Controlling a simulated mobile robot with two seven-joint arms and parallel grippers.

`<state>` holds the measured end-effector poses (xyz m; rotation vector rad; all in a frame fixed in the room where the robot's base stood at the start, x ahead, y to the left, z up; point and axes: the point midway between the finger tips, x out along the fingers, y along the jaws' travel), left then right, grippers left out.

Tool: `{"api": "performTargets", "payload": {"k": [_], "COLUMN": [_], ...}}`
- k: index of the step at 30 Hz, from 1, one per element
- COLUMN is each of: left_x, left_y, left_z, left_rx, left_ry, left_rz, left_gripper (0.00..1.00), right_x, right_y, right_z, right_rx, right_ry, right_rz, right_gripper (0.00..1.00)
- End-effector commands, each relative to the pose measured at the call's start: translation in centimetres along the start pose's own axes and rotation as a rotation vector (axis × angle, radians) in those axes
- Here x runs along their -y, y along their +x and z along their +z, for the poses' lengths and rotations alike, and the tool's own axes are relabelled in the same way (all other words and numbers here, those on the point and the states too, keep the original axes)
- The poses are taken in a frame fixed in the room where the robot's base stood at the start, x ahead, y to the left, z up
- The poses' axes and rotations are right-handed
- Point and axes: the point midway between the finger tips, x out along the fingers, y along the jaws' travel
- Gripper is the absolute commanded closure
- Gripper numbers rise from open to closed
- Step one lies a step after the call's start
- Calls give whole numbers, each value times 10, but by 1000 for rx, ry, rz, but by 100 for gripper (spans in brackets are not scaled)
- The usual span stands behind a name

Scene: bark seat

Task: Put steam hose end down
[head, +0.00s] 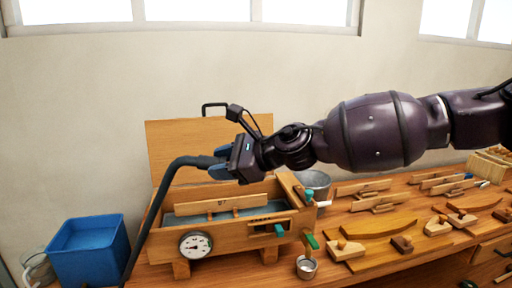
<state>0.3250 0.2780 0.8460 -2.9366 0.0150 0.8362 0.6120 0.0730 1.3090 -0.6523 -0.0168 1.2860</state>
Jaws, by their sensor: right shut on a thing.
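The steam hose (155,208) is a thick dark tube that rises from the lower left and bends over to the right at its top. My right gripper (219,164) is shut on the hose end, above the left part of an open wooden steam box (240,239). The gripper's fingers partly hide the hose end. The box has a raised lid (165,150) behind it, a round dial (196,245) on its front and a wooden rack in its opening. My left gripper is not in view.
A blue bin (90,252) stands at the left. A metal bucket (315,183) and a small metal cup (306,267) stand right of the box. Wooden pieces and forms (377,230) cover much of the bench at the right. A wall with windows is behind.

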Motion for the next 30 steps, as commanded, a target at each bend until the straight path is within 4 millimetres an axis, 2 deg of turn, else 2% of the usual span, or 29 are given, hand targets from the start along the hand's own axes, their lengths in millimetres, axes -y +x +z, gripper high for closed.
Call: {"api": "performTargets", "payload": {"k": [1,11,30], "left_x": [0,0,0], "left_y": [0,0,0], "left_z": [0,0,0], "left_rx": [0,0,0], "left_ry": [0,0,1], "left_rz": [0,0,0], "left_gripper": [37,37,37], "right_x": [7,19,25], "right_y": [-5,-21,-59], "right_z": [4,-8,-52], "right_rx": [-7,-87,-259], "right_ry": [2,66,192], "right_rz": [-29,-176,-465], "right_gripper": [94,94,94]}}
